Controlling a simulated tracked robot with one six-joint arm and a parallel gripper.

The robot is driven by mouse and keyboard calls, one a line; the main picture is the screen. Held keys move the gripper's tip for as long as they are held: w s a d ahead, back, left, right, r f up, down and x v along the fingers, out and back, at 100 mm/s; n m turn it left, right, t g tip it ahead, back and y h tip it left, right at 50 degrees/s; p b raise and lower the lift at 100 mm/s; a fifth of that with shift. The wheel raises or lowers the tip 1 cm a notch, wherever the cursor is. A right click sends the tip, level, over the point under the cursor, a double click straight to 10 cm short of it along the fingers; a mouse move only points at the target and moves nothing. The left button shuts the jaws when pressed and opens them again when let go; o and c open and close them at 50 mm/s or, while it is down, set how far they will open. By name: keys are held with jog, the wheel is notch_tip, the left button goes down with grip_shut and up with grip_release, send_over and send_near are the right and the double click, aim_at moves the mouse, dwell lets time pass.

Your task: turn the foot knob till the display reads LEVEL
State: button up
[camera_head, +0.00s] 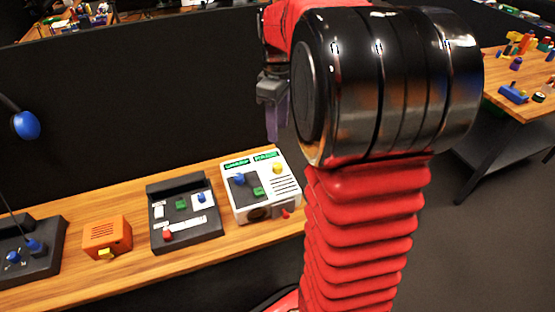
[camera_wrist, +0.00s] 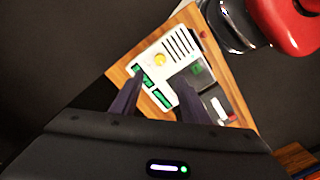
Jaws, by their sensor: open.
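The white trackball panel (camera_head: 274,200) stands on the wooden bench, with two small green displays (camera_head: 250,159) along its back edge; their text is too small to read surely. A red knob (camera_head: 286,213) sticks out low at its front right; a small red spot (camera_wrist: 203,34) shows near the panel in the wrist view. On top are a blue knob, a green part and a yellow knob (camera_head: 278,168). My gripper (camera_head: 273,138) hangs above and behind the panel, apart from it. In the wrist view its open, empty fingers (camera_wrist: 158,82) overlap the panel's display side (camera_wrist: 179,45).
Left of the panel stand a dark control box (camera_head: 187,232), an orange box (camera_head: 107,240) and another dark box (camera_head: 40,262) with blue knobs. A dark partition (camera_head: 150,90) rises behind the bench. Another table (camera_head: 520,85) with small objects stands at the right.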

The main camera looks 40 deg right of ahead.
aim_at(278, 165)
notch_tip(278, 165, down, 14)
jog(key=shift+r, duration=0.1)
dwell(0.8)
jog(key=shift+c, duration=0.2)
jog(key=c, duration=0.9)
jog(key=shift+d, duration=0.2)
grip_shut()
jog(key=shift+a, duration=0.15)
jog(key=shift+m, duration=0.3)
